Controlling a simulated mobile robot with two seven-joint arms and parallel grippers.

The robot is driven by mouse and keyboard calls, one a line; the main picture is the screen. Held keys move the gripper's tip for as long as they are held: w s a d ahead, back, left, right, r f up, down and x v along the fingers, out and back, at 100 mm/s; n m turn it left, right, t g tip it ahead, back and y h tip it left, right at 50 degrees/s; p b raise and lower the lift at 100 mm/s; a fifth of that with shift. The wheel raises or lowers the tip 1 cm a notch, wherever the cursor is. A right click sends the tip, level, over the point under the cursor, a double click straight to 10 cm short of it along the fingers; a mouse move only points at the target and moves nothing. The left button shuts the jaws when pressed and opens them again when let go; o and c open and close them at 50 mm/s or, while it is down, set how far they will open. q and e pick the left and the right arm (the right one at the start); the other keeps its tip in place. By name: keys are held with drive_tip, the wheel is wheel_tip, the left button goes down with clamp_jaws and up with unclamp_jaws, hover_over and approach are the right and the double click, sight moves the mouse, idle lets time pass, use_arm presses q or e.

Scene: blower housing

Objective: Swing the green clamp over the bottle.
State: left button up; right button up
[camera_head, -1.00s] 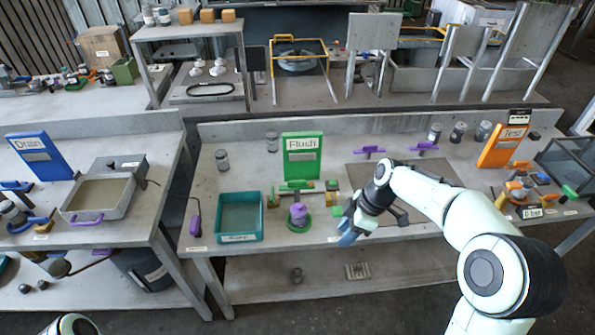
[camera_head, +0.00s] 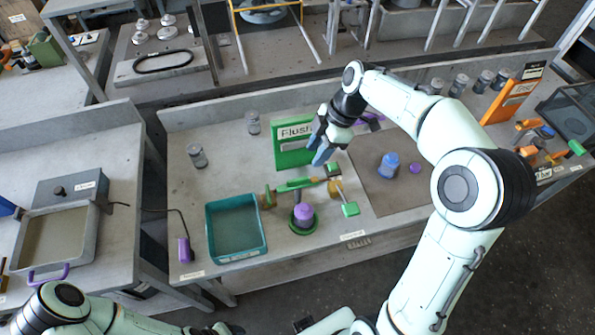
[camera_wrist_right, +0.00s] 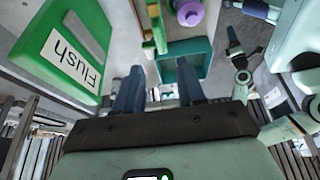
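The purple-topped bottle (camera_head: 303,212) stands upright in a round green holder (camera_head: 303,226) at the front of the middle bench. The green clamp (camera_head: 296,185) is a bar lying just behind the bottle, not across its top. A thin lever with a green handle (camera_head: 350,209) sits at its right. In the right wrist view the bottle top (camera_wrist_right: 190,13) and a green bar (camera_wrist_right: 156,27) show at the upper edge. My right gripper (camera_head: 317,148) is open and empty, behind the clamp beside the green Flush sign (camera_head: 293,150). My left arm is at the bottom left; its finger state is unclear.
A teal tray (camera_head: 209,240) stands left of the bottle. A blue bottle (camera_head: 388,167) and a purple ball (camera_head: 414,168) are on the dark mat (camera_head: 365,190) at right. Grey jars (camera_head: 197,156) stand behind the tray. The front strip of bench is clear.

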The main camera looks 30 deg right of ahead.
sight(299, 179)
drive_tip(key=x, duration=1.1)
drive_tip(key=shift+w+a+f, duration=0.1)
drive_tip(key=shift+w+a, duration=0.05)
clamp_jaws()
